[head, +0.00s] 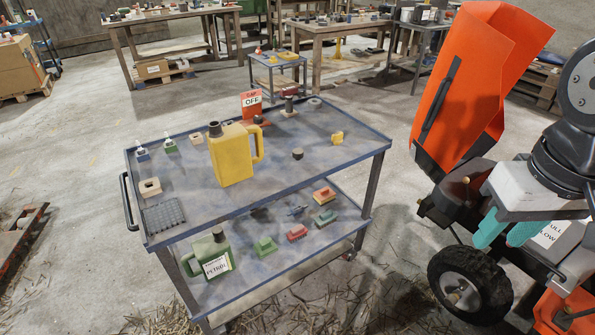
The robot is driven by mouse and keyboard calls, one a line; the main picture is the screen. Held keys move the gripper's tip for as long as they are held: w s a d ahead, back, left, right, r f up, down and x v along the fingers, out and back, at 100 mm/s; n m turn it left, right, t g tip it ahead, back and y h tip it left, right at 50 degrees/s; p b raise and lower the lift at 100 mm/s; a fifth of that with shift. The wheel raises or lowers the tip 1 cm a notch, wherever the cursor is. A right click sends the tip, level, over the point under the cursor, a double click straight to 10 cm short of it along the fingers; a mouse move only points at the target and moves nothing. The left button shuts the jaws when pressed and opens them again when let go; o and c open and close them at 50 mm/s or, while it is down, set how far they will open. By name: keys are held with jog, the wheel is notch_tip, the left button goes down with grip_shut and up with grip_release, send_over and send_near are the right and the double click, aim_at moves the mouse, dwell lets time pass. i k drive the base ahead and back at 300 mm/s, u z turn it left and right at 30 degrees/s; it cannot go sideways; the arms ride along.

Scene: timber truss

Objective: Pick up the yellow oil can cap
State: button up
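A yellow oil can (234,158) stands upright on the top shelf of the blue-grey cart, its handle to the right. A dark piece (214,129) sits at its spout; I cannot tell whether it is a cap or the bare neck. A small dark round piece (297,153), cap-like, lies on the shelf right of the can. A small yellow object (337,138) is near the shelf's right edge; its kind is unclear.
The cart's top shelf (245,205) also holds a red "CAP OFF" sign (251,104), a dark grid tray (164,215) and small blocks. A green can (208,257) and brushes are below. An orange machine (465,85) stands right of the cart. The shelf's front right is clear.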

aim_at(298, 152)
jog(key=u, duration=0.35)
jog(key=i, duration=1.2)
jog(key=z, duration=0.4)
